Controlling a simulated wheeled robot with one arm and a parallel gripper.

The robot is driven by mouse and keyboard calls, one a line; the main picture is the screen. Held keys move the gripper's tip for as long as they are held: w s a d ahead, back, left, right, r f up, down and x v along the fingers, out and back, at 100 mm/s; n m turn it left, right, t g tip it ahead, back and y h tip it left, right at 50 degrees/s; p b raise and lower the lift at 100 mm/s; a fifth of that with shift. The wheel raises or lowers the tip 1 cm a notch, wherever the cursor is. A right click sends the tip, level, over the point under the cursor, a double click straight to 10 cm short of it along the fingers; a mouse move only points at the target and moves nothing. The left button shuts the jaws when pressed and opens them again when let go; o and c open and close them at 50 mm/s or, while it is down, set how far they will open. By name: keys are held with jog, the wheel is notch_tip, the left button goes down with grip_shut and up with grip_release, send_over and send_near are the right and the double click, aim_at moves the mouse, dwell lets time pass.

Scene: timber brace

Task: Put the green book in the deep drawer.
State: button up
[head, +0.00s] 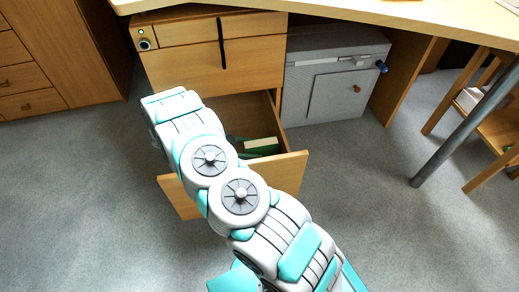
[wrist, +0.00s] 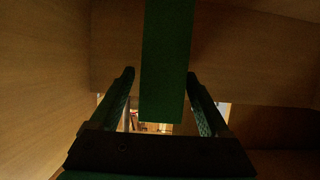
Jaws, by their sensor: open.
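The deep drawer (head: 291,176) is the open bottom drawer of the wooden desk unit in the head view. The green book (head: 262,147) lies inside it, its pale page edge showing beside my arm. In the wrist view the green book (wrist: 167,55) stands as a dark green strip between my fingers. My gripper (wrist: 160,76) is open, one finger on each side of the book, with gaps visible. Wooden drawer walls surround it in the wrist view. In the head view my arm hides my gripper and part of the drawer.
Closed upper drawers (head: 213,57) sit above the open one; a black vertical handle hangs on them. A grey cabinet (head: 336,75) stands to the right under the desktop (head: 400,10). A metal leg (head: 462,125) and wooden stool stand farther right. The grey floor is mostly clear.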

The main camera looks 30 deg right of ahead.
jog(key=v, duration=0.8)
jog(key=shift+a+r, duration=0.2)
jog(key=shift+a, duration=0.15)
jog(key=shift+w, duration=0.1)
